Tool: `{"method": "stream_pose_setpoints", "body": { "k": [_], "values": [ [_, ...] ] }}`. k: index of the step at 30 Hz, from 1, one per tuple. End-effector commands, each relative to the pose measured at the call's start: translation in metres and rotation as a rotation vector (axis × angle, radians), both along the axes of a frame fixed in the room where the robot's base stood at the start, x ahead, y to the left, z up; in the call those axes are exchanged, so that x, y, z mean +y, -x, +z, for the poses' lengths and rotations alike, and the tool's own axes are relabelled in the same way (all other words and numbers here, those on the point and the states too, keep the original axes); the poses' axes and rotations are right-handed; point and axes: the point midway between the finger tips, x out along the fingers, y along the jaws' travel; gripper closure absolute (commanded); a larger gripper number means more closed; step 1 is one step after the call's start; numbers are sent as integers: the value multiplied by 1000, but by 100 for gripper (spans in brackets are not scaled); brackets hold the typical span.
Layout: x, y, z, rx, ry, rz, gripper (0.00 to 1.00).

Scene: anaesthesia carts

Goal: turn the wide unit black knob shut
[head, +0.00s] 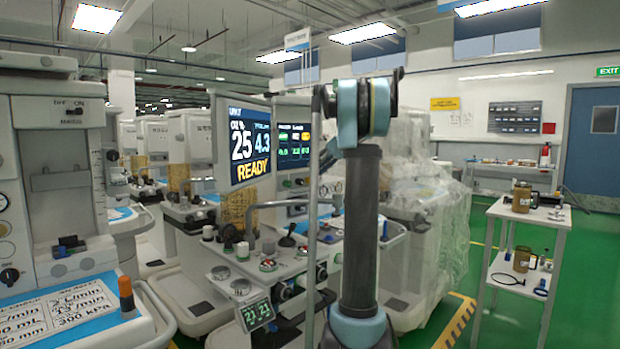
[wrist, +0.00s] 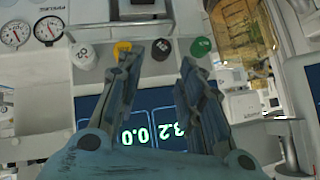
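In the wrist view, a row of round knobs sits on a pale panel: a whitish knob (wrist: 85,57), a yellow one (wrist: 122,48), a black one (wrist: 161,48) and a green one (wrist: 200,46). My gripper (wrist: 160,62) is open, its two dark fingers spread apart. The black knob shows in the gap between the fingertips, and nothing is held. I cannot tell whether the fingers touch it. The left fingertip overlaps the yellow knob's edge in the picture. In the head view my gripper is hidden behind my arm, and I cannot identify this knob there.
In the wrist view, pressure gauges (wrist: 17,34) are at upper left and a lit display (wrist: 150,127) lies behind the fingers. In the head view, carts crowd the left, including one with a READY screen (head: 242,142). A white trolley (head: 528,213) stands right, with green floor around it.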

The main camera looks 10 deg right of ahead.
Motion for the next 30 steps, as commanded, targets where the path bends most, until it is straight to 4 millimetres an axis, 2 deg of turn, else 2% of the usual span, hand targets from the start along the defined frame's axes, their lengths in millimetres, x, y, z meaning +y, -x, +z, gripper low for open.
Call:
{"method": "stream_pose_setpoints", "body": {
  "k": [7,21,23,26,30],
  "values": [
    [-14,10,16,0,0,0,65],
    [-12,16,16,6,3,-1,65],
    [-7,23,14,18,7,-4,65],
    [5,45,6,50,22,-13,65],
    [29,91,-12,114,58,-37,65]
  ]
}}
